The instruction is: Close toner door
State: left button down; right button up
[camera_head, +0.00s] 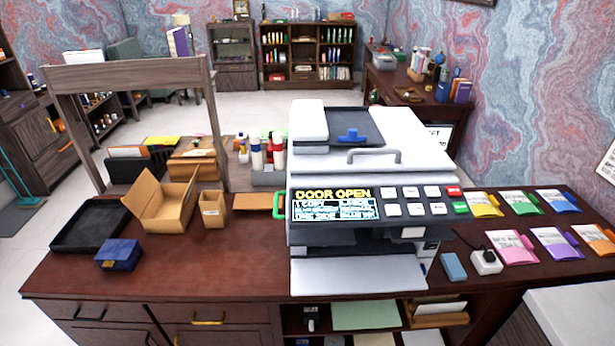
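A white and dark grey copier (420,155) stands on the dark wood desk. Its display (335,205) reads "DOOR OPEN" in yellow. A pale flat panel (358,274) juts out at the copier's lower front; I cannot tell whether it is the toner door or a paper tray. A green handle (279,205) sticks out at the copier's left side, beside the display. I cannot tell for sure which part is the toner door. Neither of my grippers is in view.
An open cardboard box (163,207), a black tray (90,228) and a blue box (119,255) stand on the desk's left. Bottles (278,150) stand behind the green handle. Colored packets (511,247), a blue block (453,267) and a white plug (486,262) lie right. The desk's front left is clear.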

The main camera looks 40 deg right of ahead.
aim_at(356, 275)
jog(key=i+j+z, duration=0.2)
jog(key=z, duration=0.15)
jog(key=i+j+z, duration=0.15)
jog(key=j+z, duration=0.25)
jog(key=i+j+z, duration=0.1)
jog(key=j+z, duration=0.65)
jog(key=i, duration=0.05)
